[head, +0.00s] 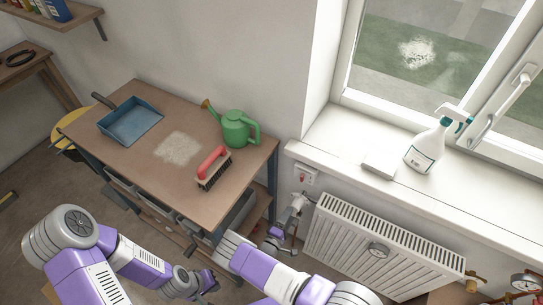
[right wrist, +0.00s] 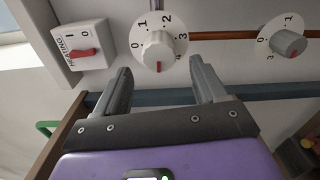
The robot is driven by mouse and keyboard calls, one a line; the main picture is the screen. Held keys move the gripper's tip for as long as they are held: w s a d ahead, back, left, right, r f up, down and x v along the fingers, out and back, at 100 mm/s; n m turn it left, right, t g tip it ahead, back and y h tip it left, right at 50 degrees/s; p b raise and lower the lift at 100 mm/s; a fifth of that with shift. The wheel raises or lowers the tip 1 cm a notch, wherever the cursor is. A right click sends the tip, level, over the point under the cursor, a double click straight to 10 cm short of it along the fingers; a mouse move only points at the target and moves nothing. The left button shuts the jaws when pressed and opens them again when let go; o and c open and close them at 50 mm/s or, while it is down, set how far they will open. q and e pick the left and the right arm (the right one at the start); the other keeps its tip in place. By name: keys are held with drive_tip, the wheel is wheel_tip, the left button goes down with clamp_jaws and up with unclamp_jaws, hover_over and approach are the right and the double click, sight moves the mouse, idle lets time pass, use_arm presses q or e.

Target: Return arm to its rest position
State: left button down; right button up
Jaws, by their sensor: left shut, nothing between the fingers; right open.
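My left arm (head: 130,262) comes in from the lower left of the head view, purple and white. Its left gripper (head: 207,283) is shut and empty, low in front of the workbench. My right arm (head: 272,275) reaches in from the lower right. Its right gripper (head: 278,238) is by the wall between the workbench and the radiator. In the right wrist view the right gripper (right wrist: 162,88) is open with nothing between its fingers. A white dial knob (right wrist: 158,50) with a red mark shows just beyond the fingers, apart from them.
A heating switch (right wrist: 84,52) with a red rocker and a grey knob (right wrist: 288,43) flank the dial. The workbench (head: 120,152) holds a blue tray (head: 132,122), a red brush (head: 213,168) and a green watering can (head: 236,130). A radiator (head: 345,240) stands right; a spray bottle (head: 425,148) is on the sill.

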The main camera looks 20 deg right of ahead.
drive_tip(key=s+d+f+m+g, duration=0.2)
drive_tip(key=s+d+g, duration=0.3)
drive_tip(key=s+g, duration=0.55)
drive_tip(key=s+a+f+m+g+y, duration=0.1)
drive_tip(key=s+a+g+y, duration=0.15)
drive_tip(key=s, duration=0.35)
drive_tip(key=s+a+f+m+g+y, duration=0.1)
drive_tip(key=s+a+g+y, duration=0.15)
drive_tip(key=s+g, duration=0.2)
drive_tip(key=s+a+r+m+y, duration=0.1)
drive_tip(key=a+r+m+y, duration=0.15)
drive_tip(key=a+y, duration=0.3)
drive_tip(key=s+a+r+m+y, duration=0.1)
drive_tip(key=s+a+r+y, duration=0.15)
drive_tip(key=a+y, duration=0.35)
drive_tip(key=w+a+r+m+t+y, duration=0.1)
drive_tip(key=w+a+r+m+t, duration=0.1)
drive_tip(key=w+r+m+t, duration=0.2)
wheel_tip(320, 180, up, 3)
drive_tip(key=w+t, duration=0.2)
drive_tip(key=shift+w+a+m, duration=0.15)
drive_tip(key=shift+w+m, duration=0.2)
